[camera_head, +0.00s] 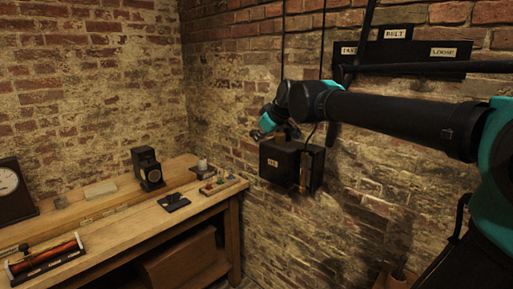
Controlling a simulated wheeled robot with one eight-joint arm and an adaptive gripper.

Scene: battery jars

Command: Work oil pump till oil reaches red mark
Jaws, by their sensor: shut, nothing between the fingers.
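A black oil box (279,165) with a small pale label is fixed to the brick wall near the middle of the view. A narrow brass-coloured upright piece (306,170), perhaps the oil gauge, is on its right side. The oil level and the red mark are too small to make out. My gripper (257,134) is at the upper left edge of the box, small and dark. It is shut with nothing held. The pump handle cannot be told apart from my wrist and gripper, and my arm covers the space above the box.
A wooden bench (105,235) along the left holds a black boxy instrument (147,168), a dial clock (10,192), a red coil (46,258) and a small tray (225,184). A black board (400,62) with BELT and LOOSE labels is on the wall above my arm. Thin pipes run up from the box.

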